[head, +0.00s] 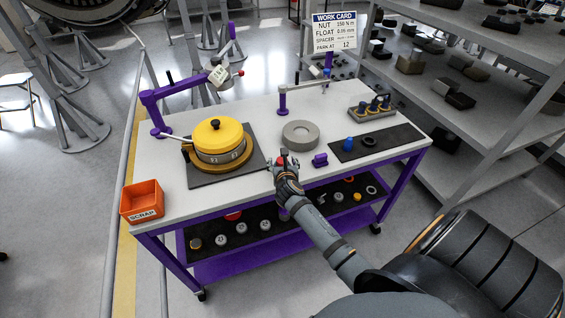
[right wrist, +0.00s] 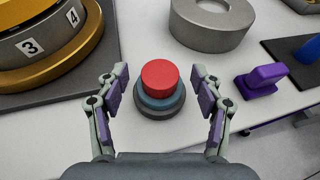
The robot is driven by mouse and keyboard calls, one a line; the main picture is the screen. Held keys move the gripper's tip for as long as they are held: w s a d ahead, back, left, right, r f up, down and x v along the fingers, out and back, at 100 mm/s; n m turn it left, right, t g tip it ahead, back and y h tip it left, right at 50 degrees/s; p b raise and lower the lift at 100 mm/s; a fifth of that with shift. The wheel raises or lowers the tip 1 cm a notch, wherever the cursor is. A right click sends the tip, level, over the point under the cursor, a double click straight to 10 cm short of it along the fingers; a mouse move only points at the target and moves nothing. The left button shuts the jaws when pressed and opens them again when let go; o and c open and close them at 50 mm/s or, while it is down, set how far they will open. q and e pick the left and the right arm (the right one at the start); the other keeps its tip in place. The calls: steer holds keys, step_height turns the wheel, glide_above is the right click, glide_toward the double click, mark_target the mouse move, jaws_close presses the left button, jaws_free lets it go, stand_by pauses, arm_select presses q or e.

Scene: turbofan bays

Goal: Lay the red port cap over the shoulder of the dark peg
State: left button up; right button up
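The red port cap (right wrist: 160,75) shows in the right wrist view on top of a blue-grey body with a dark grey base, upright on the white tabletop. My right gripper (right wrist: 160,98) is open, with one finger on each side of this stack and a gap on both sides. In the head view the right gripper (head: 284,160) is at the table's front middle and mostly hides the stack. Several dark upright pegs (head: 374,104) stand in a rack at the back right; I cannot tell which is the dark peg meant. My left gripper is not in view.
A yellow-topped round unit (head: 218,135) sits on a dark mat to the left. A grey ring (head: 301,134) lies behind my gripper, and a purple block (head: 320,160) stands to its right. A black mat (head: 400,137) holds a blue piece. An orange scrap bin (head: 142,201) is at the left corner.

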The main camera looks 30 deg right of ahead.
steer(key=v, duration=1.2)
stand_by(0.5)
steer(key=s+a+f+m+g+y, duration=0.15)
steer(key=s+f+m, duration=0.25)
steer(key=f, duration=0.7)
steer(key=s+a+f+m+g+y, duration=0.15)
steer(key=s+f+m, duration=0.3)
steer(key=f, duration=0.55)
steer(key=s+a+f+m+g+y, duration=0.1)
steer(key=s+f+m+g, duration=0.3)
steer(key=f, duration=0.7)
steer(key=s+f+m+g, duration=0.1)
steer(key=s+f+m, duration=0.4)
steer(key=s, duration=0.3)
steer(key=s+f+m+g+y, duration=0.1)
steer(key=s+f+m, duration=0.4)
steer(key=s, duration=0.4)
steer(key=s+f+m+g, duration=0.1)
steer(key=s+f+m, duration=0.4)
steer(key=s+m, duration=0.2)
steer(key=shift+s+d+f+m+g+y, duration=0.3)
steer(key=shift+s+d+m+g, duration=0.1)
steer(key=shift+s, duration=0.6)
